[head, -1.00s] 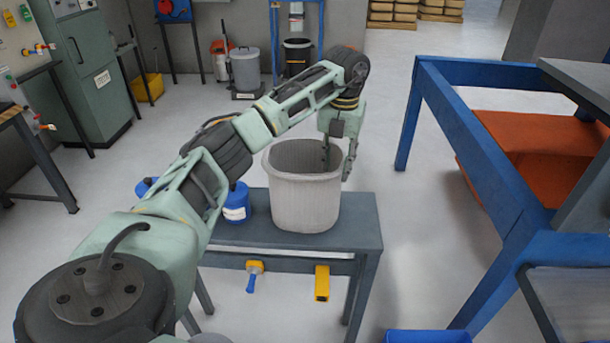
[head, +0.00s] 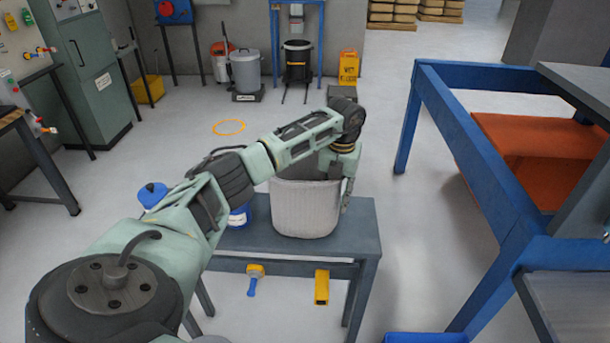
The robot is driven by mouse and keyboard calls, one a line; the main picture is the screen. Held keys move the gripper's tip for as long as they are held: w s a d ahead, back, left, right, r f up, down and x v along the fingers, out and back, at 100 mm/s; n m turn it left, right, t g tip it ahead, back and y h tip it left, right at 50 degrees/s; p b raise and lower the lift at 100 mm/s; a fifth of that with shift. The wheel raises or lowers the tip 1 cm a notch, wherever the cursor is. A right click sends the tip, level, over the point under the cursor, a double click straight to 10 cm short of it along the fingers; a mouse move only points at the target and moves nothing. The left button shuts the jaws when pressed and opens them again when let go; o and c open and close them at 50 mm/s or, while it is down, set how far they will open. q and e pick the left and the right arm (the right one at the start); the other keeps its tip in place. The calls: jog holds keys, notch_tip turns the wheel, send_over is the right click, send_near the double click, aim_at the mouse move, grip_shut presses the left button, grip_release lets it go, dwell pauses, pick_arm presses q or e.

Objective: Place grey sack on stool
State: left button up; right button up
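The grey sack (head: 305,210), an upright open-topped container with a ribbed light-grey wall, stands on a low grey bench-like stool (head: 355,237). My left gripper (head: 341,186) points down over the right side of the sack's rim. One finger is outside, close along the right wall. The other finger is hidden, and my forearm covers much of the opening. I cannot tell whether the fingers press on the wall. My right gripper is not in view.
A blue container (head: 239,215) stands left of the sack, partly behind my arm. A blue frame (head: 478,160) with an orange panel (head: 535,145) stands at the right. A yellow wet-floor sign (head: 348,68) and bins (head: 245,70) stand at the back.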

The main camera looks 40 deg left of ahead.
pick_arm(q)
jog(key=shift+c, duration=0.5)
grip_shut()
jog(key=shift+r, duration=0.15)
